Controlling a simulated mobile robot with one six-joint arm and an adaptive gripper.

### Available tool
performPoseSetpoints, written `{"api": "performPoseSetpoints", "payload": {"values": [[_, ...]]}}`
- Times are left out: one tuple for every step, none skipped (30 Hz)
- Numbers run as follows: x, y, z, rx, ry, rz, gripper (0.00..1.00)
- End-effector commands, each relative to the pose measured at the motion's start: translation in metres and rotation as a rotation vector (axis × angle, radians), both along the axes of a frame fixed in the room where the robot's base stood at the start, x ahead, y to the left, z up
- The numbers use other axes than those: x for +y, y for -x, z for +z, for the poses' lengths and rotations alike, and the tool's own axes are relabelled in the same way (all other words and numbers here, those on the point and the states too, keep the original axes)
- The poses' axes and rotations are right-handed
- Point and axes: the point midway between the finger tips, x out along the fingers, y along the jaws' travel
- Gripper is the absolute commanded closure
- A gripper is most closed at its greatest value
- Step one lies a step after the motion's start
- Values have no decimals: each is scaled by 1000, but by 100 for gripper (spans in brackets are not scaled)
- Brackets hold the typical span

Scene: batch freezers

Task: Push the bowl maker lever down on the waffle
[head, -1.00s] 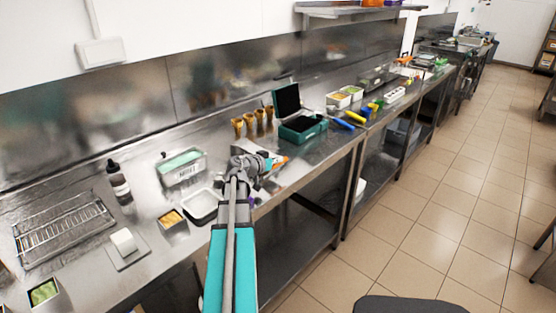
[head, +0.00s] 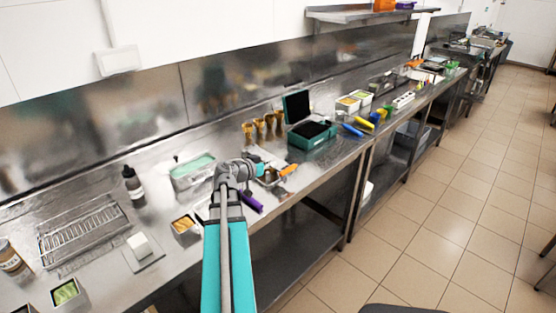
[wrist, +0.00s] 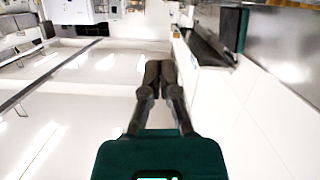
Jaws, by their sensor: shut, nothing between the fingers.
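A teal box-like device (head: 311,136) with a raised dark lid (head: 297,107) stands open on the steel counter, right of centre in the head view. It may be the bowl maker; I cannot make out a lever or a waffle on it. My gripper (wrist: 159,66) shows in the wrist view with its dark fingers together and empty. In the head view my arm reaches up over the front of the counter, its end left of the teal device and apart from it. The fingers are hard to make out there.
Several waffle cones (head: 264,124) stand behind my arm's end. A purple-handled tool (head: 250,201) and an orange-handled tool (head: 288,171) lie near the front edge. A teal-topped tub (head: 193,170), dark bottle (head: 133,186) and wire rack (head: 82,229) are left. Tiled floor is open at right.

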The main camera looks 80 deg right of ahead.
Motion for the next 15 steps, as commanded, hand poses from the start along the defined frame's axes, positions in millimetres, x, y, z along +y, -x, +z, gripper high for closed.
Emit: {"api": "performPoseSetpoints", "payload": {"values": [[5,-3,2,1,-1,1,100],[7,-4,3,1,-1,0,100],[9,-6,3,1,-1,0,100],[10,-7,3,1,-1,0,100],[11,-7,4,0,0,0,100],[12,-8,4,0,0,0,100],[13,-9,4,0,0,0,100],[13,-9,4,0,0,0,100],[13,-9,4,0,0,1,100],[13,-10,4,0,0,1,100],[13,-10,4,0,0,1,100],[13,-10,4,0,0,1,100],[13,-10,4,0,0,1,100],[13,-10,4,0,0,1,100],[13,-10,4,0,0,1,100]]}}
